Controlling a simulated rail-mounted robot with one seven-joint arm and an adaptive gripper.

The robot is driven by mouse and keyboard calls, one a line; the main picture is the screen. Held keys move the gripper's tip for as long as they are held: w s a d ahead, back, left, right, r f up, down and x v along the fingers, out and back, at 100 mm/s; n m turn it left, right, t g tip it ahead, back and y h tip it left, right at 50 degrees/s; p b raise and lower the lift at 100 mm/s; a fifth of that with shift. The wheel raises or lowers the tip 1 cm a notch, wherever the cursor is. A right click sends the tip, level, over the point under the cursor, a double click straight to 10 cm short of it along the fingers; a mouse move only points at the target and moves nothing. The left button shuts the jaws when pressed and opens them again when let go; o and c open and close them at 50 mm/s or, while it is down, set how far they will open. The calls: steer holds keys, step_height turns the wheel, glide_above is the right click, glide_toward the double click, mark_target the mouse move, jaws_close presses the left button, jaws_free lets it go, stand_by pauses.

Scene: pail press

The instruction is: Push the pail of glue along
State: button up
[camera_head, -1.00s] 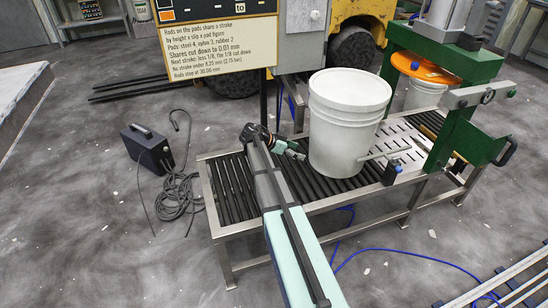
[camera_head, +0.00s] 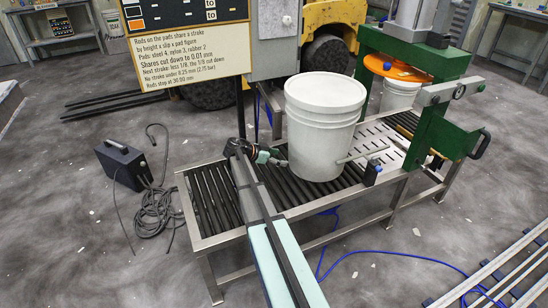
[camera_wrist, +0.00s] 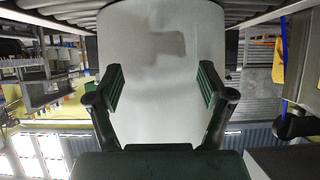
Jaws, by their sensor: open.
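The white lidded pail (camera_head: 318,140) stands upright on the black roller conveyor (camera_head: 212,200), left of the green press (camera_head: 432,125). My gripper (camera_head: 283,162) is low at the pail's left side, with its fingers towards the pail wall. In the wrist view the pail (camera_wrist: 160,75) fills the middle between the two spread green-padded fingers of my gripper (camera_wrist: 160,88). The gripper is open and holds nothing. I cannot tell whether the fingertips touch the wall. The pail's far side is hidden.
Another white pail (camera_head: 400,95) shows near the press beneath an orange disc (camera_head: 398,68). A sign (camera_head: 190,50) stands behind; a black case (camera_head: 122,165) is on the floor.

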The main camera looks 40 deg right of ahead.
mark_target(292, 153)
steer(key=shift+s+d, duration=0.1)
steer(key=shift+d, duration=0.2)
steer(key=shift+d, duration=0.1)
steer(key=shift+s+d+b, duration=0.25)
steer(key=shift+d+b, duration=0.15)
steer(key=shift+d, duration=0.8)
steer(key=shift+s+d+b, duration=0.25)
steer(key=shift+d+b, duration=0.1)
steer(key=shift+d, duration=0.85)
steer(key=shift+d+r, duration=0.1)
steer(key=shift+d, duration=0.05)
steer(key=shift+s+d, duration=0.15)
steer(key=shift+d+r+v, duration=0.1)
steer(key=shift+r+v, duration=0.1)
steer(key=shift+v, duration=1)
steer(key=shift+d+r+v, duration=0.15)
steer(key=shift+r+v, duration=0.1)
steer(key=shift+v, duration=0.95)
steer(key=shift+d+r+v, duration=0.1)
steer(key=shift+r+v, duration=0.1)
steer(key=shift+v, duration=1)
steer(key=shift+s, duration=0.1)
